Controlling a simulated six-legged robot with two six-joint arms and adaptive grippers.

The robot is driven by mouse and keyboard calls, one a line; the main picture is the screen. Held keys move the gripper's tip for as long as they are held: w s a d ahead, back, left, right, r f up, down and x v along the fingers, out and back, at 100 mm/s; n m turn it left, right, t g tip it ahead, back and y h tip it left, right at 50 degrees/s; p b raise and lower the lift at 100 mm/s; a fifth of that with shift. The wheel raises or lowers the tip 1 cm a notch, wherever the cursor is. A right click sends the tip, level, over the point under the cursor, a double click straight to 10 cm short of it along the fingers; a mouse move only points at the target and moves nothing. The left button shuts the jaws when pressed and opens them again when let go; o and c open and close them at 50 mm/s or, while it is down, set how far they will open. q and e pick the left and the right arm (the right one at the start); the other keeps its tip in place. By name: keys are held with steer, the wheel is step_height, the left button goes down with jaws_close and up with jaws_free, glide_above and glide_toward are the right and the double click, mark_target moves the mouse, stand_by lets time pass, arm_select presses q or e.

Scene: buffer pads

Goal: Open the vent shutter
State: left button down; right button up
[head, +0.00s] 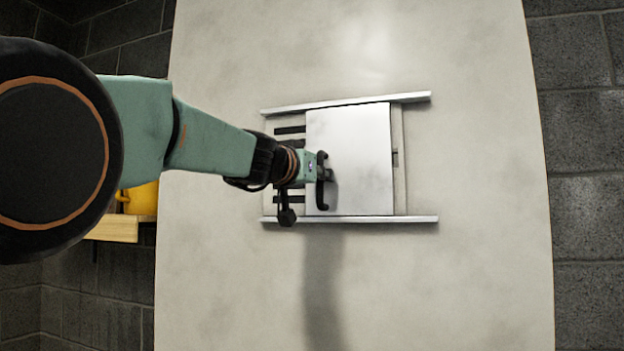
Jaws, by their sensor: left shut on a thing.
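The vent shutter (358,160) is a pale metal plate between two horizontal rails, the upper rail (350,102) and the lower rail (370,219). The plate covers the middle of the vent. My left gripper (322,172) is shut on the dark handle (321,190) near the plate's left edge. The gripper hides part of the handle and some slots. My right gripper is not in view.
The vent is on a broad pale panel (460,280) that is clear around the rails. Grey block walls (585,130) stand on both sides. At the left, partly behind my arm, a wooden shelf (115,229) holds a yellow object (142,199).

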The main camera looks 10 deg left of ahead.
mark_target(343, 175)
arm_select(q)
steer(key=d, duration=0.3)
steer(key=shift+s+d+r, duration=0.1)
steer(key=shift+s+r, duration=0.15)
steer(key=shift+s, duration=0.15)
steer(key=shift+w+a, duration=0.1)
steer(key=shift+a, duration=0.2)
steer(key=c, duration=1.8)
jaws_free()
steer(key=o, duration=0.4)
steer(key=shift+s+d, duration=0.1)
steer(key=shift+s, duration=0.15)
steer(key=shift+o, duration=0.2)
steer(key=shift+w+f, duration=0.1)
steer(key=shift+f, duration=0.05)
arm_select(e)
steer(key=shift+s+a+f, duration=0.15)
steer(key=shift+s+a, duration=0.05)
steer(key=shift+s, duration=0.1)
arm_select(q)
steer(key=shift+w+f, duration=0.1)
steer(key=shift+w, duration=0.05)
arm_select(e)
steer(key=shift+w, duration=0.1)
arm_select(q)
steer(key=v, duration=0.7)
steer(key=shift+s, duration=0.35)
